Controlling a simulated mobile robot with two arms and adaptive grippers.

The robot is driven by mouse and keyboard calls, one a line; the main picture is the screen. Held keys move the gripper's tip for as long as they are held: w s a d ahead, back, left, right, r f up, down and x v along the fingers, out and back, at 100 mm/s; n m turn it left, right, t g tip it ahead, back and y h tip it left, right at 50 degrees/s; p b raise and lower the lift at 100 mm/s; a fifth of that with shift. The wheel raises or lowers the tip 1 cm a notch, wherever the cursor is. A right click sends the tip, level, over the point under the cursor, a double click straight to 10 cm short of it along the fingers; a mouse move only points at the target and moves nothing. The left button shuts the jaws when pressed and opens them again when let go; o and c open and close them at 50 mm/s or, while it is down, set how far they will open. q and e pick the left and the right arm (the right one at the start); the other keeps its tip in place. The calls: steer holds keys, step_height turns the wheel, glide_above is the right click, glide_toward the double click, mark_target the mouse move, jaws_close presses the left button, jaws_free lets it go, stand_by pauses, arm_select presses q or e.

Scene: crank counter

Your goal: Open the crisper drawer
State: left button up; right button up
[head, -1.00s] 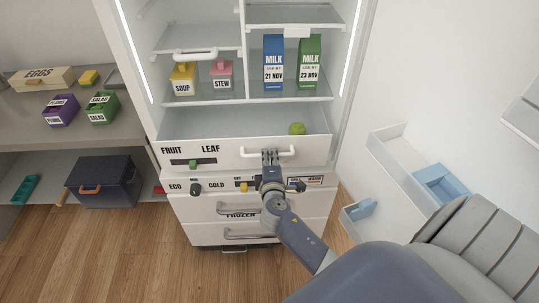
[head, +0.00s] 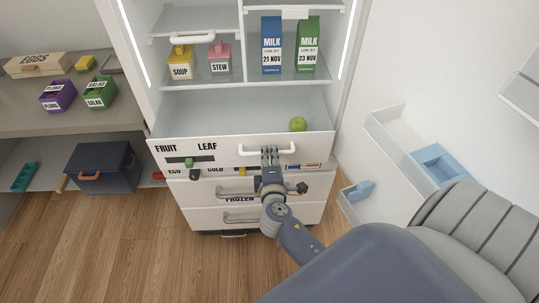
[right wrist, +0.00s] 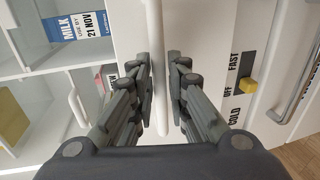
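The crisper drawer (head: 222,157) has a white front marked FRUIT and LEAF with a green slider (head: 189,162). It stands partly pulled out below the glass shelf, and a green apple (head: 298,124) shows inside it. Its white bar handle (head: 288,151) also shows upright in the right wrist view (right wrist: 154,50). My right gripper (head: 269,152) is at the handle's middle. My left gripper is not in view.
Below are a control panel (head: 215,172), now mostly covered by the drawer front, and the freezer drawers (head: 200,217). Milk cartons (head: 271,45) and soup and stew tubs stand on the shelf above. White door bins (head: 398,140) are at the right. The wood floor in front is clear.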

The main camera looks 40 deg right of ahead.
steer(key=shift+o, duration=0.5)
steer(key=v, duration=1.2)
steer(key=s+a+f+m+g+y, duration=0.1)
steer(key=s+a+f+g+y, duration=0.15)
steer(key=f, duration=0.85)
steer(key=s+a+f+g+y, duration=0.2)
steer(key=s+f, duration=0.2)
steer(key=f, duration=0.6)
steer(key=s+a+f+m+g+y, duration=0.1)
steer(key=s+a+f+g+y, duration=0.15)
steer(key=f, duration=0.85)
steer(key=s+d+f+m+g, duration=0.1)
steer(key=s+f+m, duration=0.1)
steer(key=s+f, duration=0.3)
steer(key=s+d+f+m+g, duration=0.1)
steer(key=s+f, duration=0.4)
steer(key=s, duration=0.6)
steer(key=s+d+f+m+g+y, duration=0.1)
steer(key=s+f+m+g, duration=0.2)
steer(key=s+f, duration=0.3)
steer(key=s+m, duration=0.1)
steer(key=s, duration=0.1)
steer(key=shift+s, duration=0.4)
